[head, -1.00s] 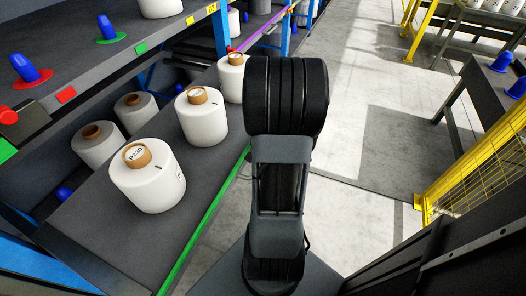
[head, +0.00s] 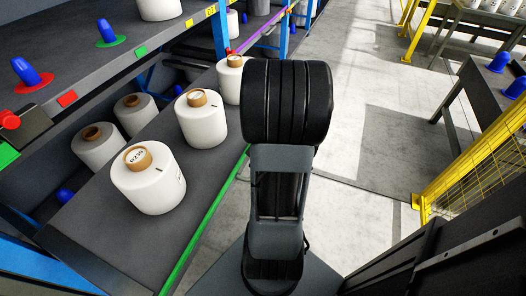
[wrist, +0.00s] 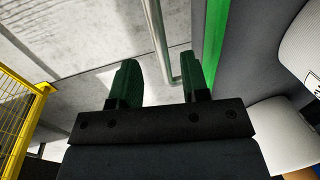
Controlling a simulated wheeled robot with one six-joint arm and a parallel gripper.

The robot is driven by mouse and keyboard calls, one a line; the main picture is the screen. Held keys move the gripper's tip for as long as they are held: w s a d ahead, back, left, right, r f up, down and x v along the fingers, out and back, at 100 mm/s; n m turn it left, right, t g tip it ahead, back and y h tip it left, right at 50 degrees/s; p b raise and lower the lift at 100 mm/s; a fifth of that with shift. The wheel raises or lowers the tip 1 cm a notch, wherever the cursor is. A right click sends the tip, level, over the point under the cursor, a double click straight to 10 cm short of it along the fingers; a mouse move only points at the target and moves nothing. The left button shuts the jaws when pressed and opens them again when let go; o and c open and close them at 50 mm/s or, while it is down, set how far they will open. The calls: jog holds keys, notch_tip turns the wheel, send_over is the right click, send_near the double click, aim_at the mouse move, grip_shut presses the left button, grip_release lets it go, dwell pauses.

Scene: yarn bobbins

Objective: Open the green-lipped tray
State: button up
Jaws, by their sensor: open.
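The green-lipped tray is a dark grey surface (head: 95,225) with a bright green front lip (head: 203,226), at left centre in the head view. White bobbins with brown cores stand on it, the nearest (head: 149,180) and another (head: 201,119) behind it. In the wrist view the green lip (wrist: 213,45) runs along the right, with a metal bar handle (wrist: 158,38) beside it. My gripper (wrist: 162,68) is open, with green fingers. The handle shows between the fingers in the picture; I cannot tell its depth or any contact. My arm hides the gripper in the head view.
A shelf above carries blue cones (head: 107,32) on coloured discs. Further bobbins (head: 97,146) sit in the recess behind the tray. Yellow mesh fencing (head: 480,170) and a dark table (head: 490,92) stand at the right. Pale floor (head: 350,140) lies clear between.

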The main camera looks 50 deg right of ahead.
notch_tip(320, 180, up, 10)
jog(key=s+p, duration=0.2)
jog(key=shift+d, duration=0.35)
dwell(0.3)
jog(key=w+a+r+n+t+p, duration=0.1)
jog(key=w+a+r+n+p, duration=0.1)
jog(key=a+r+n+p, duration=1.2)
jog(key=a+r+p, duration=0.4)
jog(key=a+r, duration=0.4)
jog(key=a, duration=0.4)
jog(key=shift+r+t+h, duration=0.3)
jog(key=shift+r+h, duration=0.05)
jog(key=shift+h, duration=0.05)
